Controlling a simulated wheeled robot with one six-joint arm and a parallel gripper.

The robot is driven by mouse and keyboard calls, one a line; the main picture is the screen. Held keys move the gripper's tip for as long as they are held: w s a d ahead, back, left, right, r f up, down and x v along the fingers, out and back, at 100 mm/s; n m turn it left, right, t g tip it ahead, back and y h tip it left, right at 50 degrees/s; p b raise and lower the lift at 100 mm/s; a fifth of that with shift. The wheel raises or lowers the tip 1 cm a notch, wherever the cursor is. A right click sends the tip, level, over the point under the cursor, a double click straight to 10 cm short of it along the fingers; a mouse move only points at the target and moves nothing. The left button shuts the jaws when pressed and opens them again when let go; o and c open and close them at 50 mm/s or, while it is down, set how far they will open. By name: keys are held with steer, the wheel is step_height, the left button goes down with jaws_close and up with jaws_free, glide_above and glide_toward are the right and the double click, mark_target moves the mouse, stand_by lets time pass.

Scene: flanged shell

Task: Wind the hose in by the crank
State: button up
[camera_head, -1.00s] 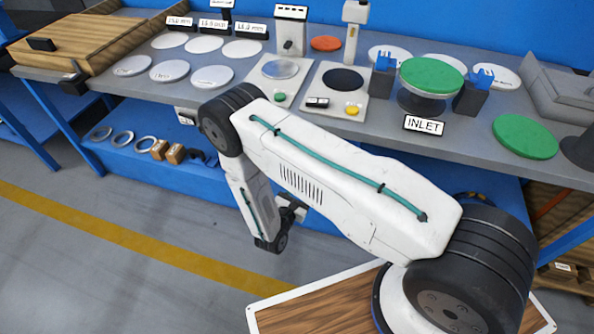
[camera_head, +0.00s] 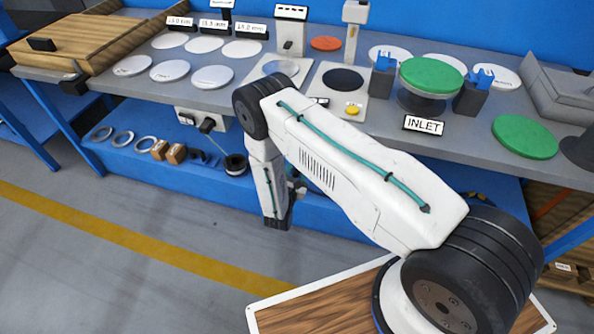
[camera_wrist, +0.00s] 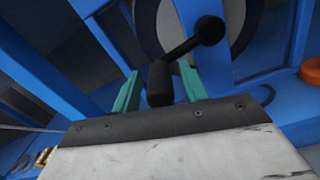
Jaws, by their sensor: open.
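In the wrist view a black crank shows, with a rounded knob end (camera_wrist: 210,30), a slanting arm and a cylindrical handle (camera_wrist: 160,85) toward me. My gripper (camera_wrist: 160,88) has two green fingers apart, one on each side of the handle. I cannot tell whether either finger touches it. In the head view my forearm mostly hides my gripper, low before the blue shelf. I cannot make out the hose for certain.
Blue frame bars (camera_wrist: 95,60) stand close on the left in the wrist view. An orange ring-like thing (camera_wrist: 311,70) is at right. In the head view, the grey bench (camera_head: 470,160) with discs stands above the blue lower shelf (camera_head: 150,178) holding rings and blocks.

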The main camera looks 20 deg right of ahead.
jaws_close()
